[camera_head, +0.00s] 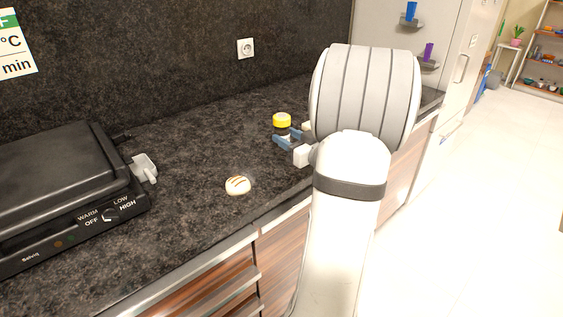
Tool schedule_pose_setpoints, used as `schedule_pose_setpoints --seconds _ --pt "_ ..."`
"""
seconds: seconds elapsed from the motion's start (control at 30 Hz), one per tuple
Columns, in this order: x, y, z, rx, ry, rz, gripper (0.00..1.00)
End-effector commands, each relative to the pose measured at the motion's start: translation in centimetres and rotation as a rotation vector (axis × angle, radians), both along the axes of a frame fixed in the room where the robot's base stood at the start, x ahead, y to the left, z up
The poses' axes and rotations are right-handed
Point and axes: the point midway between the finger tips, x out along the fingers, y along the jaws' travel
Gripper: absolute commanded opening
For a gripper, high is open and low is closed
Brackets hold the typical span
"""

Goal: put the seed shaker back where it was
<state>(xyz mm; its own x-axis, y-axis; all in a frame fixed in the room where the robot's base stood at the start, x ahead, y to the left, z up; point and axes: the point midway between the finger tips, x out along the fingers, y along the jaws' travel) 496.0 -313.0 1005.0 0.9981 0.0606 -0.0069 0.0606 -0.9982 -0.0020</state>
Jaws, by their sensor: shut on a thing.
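The seed shaker (282,121) is a small dark jar with a yellow lid, upright at the counter's middle right. My gripper (284,138) is shut on it, with blue fingertips around its lower body. The fingers and the wrist hide part of the jar's lower right side. I cannot tell whether its base touches the counter.
A bread roll with dark stripes (238,185) lies on the dark stone counter (190,210). A black contact grill (60,190) with a dial stands at the left. A wall socket (245,48) is behind. The counter between the grill and the jar is mostly clear.

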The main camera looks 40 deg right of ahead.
Motion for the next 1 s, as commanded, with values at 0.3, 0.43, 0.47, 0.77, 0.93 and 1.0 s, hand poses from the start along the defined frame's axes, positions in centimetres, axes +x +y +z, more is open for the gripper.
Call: schedule_pose_setpoints --seconds 0.3,0.43,0.47,0.77,0.93,1.0 --pt "0.2 0.2 -3.5 0.0 -0.001 0.007 0.0" --pt "0.2 0.3 -5.4 0.003 0.001 0.007 0.0" --pt "0.2 0.3 -5.8 0.002 0.001 0.008 0.0" --pt "0.2 0.3 -6.4 -0.002 -0.002 0.009 0.0" --pt "0.2 0.4 -6.7 -0.002 -0.001 0.01 0.45" --pt "0.2 0.4 -6.7 -0.002 -0.001 0.01 0.51"
